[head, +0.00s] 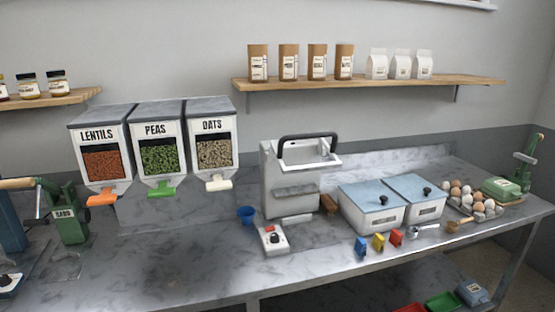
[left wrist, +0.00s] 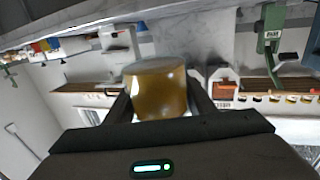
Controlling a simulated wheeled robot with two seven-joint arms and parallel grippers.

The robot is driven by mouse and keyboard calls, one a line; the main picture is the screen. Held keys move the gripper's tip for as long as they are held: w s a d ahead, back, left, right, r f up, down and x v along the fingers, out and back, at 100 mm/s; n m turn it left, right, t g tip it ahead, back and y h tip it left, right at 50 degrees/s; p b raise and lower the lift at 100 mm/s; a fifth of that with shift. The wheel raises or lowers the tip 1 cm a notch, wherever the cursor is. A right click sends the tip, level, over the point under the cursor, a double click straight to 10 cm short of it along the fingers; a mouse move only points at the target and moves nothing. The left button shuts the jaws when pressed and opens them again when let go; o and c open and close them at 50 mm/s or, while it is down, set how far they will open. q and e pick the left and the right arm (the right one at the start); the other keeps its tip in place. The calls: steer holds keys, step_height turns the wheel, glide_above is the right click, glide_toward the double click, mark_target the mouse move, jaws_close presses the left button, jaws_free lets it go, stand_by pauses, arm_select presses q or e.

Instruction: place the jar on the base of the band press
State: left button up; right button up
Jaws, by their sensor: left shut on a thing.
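The jar (left wrist: 157,88) is a rounded amber-gold container held between the two dark fingers of my left gripper (left wrist: 160,98) in the left wrist view. The fingers are shut on its sides. The green band press (head: 72,218) stands at the left of the bench in the head view, with a small label on its front. It also shows at the upper right of the left wrist view (left wrist: 271,25), apart from the jar. A faint, pale patch lies on the bench in front of it; I cannot tell if it is its base. My right gripper is in neither view.
A blue device (head: 10,222) stands left of the press. Lentil (head: 97,135), pea and oat dispensers are right of it. The front-left bench (head: 150,268) is clear.

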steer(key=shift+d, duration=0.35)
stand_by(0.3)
